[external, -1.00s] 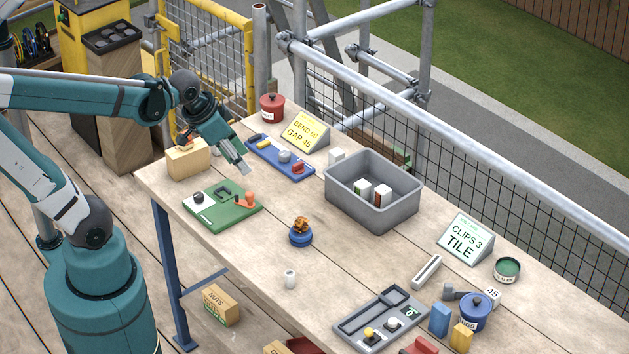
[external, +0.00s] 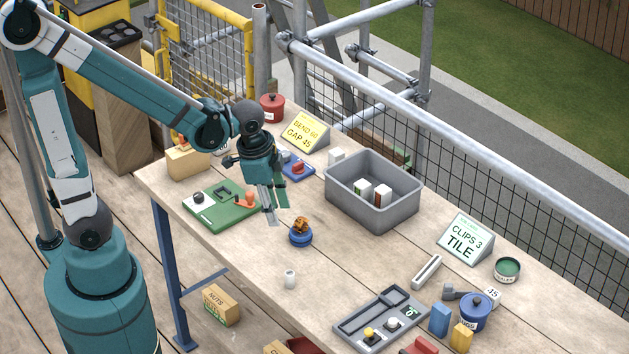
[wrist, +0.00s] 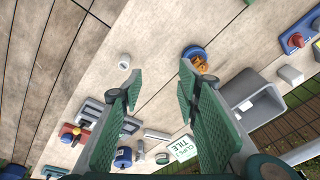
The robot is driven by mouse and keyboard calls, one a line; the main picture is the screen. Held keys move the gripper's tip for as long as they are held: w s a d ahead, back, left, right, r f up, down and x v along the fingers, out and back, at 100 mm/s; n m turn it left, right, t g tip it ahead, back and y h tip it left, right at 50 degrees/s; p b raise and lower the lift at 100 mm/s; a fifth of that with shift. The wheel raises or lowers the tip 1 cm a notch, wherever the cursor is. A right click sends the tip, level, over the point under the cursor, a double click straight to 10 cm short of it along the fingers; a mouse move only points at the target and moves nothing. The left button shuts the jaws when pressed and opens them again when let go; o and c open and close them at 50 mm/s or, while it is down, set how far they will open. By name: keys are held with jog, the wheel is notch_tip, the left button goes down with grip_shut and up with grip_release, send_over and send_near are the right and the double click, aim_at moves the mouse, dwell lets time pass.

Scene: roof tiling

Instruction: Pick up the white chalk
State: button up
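A small white upright cylinder (external: 290,279), which looks like the white chalk, stands alone near the front edge of the table. In the wrist view the white cylinder (wrist: 124,62) is at the upper middle, just left of my left-hand finger. My gripper (external: 276,212) points down above the table, between the green board and the blue pot, behind and left of the cylinder. In the wrist view my gripper (wrist: 160,82) has its two green fingers wide apart with nothing between them.
A blue pot with an orange-brown top (external: 301,236) stands close to my gripper. A green board (external: 222,217) lies left of it, a grey bin (external: 345,205) behind right. A grey tray (external: 352,328) lies right of the cylinder. Bare wood surrounds the cylinder.

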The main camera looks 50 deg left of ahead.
aim_at(289, 274)
jog(key=d+f+m, duration=0.1)
jog(key=d+f, duration=0.1)
jog(key=s+d+f+m+g, duration=0.1)
jog(key=d+f, duration=0.2)
jog(key=s+d+f+m, duration=0.1)
jog(key=d+f+m, duration=0.1)
jog(key=f, duration=0.1)
jog(key=shift+s+d+g+y, duration=0.1)
jog(key=shift+d+g+y, duration=0.2)
jog(key=shift+d+g, duration=0.1)
jog(key=shift+s+d+f+m, duration=0.3)
jog(key=shift+d+f, duration=0.1)
jog(key=shift+f, duration=0.2)
jog(key=shift+f, duration=1.25)
jog(key=shift+f, duration=0.1)
jog(key=shift+w+f+b, duration=0.15)
jog(key=shift+f+b, duration=0.6)
jog(key=shift+f, duration=1.75)
jog(key=c, duration=0.9)
